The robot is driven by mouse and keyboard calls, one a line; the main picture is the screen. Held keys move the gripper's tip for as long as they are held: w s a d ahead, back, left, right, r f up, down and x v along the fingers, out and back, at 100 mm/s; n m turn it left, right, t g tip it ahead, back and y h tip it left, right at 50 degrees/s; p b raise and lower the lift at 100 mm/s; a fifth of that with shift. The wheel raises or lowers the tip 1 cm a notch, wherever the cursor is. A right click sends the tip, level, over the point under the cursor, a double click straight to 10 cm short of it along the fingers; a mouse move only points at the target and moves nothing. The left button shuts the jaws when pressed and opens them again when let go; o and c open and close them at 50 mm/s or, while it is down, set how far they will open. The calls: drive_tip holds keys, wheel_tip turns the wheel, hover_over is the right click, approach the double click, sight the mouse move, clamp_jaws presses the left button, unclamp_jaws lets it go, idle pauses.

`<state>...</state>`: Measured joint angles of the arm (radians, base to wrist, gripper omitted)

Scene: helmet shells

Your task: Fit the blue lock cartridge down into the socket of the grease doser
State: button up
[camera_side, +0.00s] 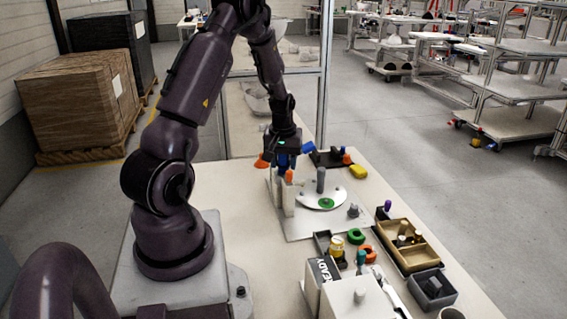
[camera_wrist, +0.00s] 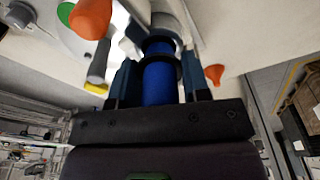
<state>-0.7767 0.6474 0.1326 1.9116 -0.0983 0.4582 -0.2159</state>
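The blue lock cartridge (camera_wrist: 158,84), a blue cylinder with dark collars, sits between the two fingers of my gripper (camera_wrist: 158,78) in the wrist view. The fingers close on its sides. In the side view my gripper (camera_side: 282,158) points down above the back left of the work plate, and blue shows at its fingers. A pale upright body (camera_side: 287,200) with an orange top stands just below; it may be the grease doser. In the wrist view a pale curved part (camera_wrist: 140,14) lies beyond the cartridge's far end. The socket itself is hidden, and I cannot tell whether the cartridge touches it.
A white disc (camera_side: 310,199) with a grey post (camera_side: 320,180) and a green ring (camera_side: 326,203) lies right of my gripper. An orange cone (camera_side: 262,161) and a yellow block (camera_side: 359,172) are close by. Trays with small parts (camera_side: 412,259) fill the front right.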

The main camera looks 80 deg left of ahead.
drive_tip(key=o, duration=0.4)
drive_tip(key=shift+s+d+f, duration=0.15)
drive_tip(key=shift+d+f, duration=0.05)
drive_tip(key=shift+f, duration=0.15)
drive_tip(key=shift+r, duration=0.1)
drive_tip(key=r, duration=0.7)
drive_tip(key=d+r, duration=0.1)
drive_tip(key=r, duration=0.3)
drive_tip(key=shift+s+r, duration=0.1)
drive_tip(key=shift+s, duration=0.1)
drive_tip(key=shift+d+r, duration=0.1)
drive_tip(key=shift+r, duration=0.3)
drive_tip(key=shift+c, duration=0.7)
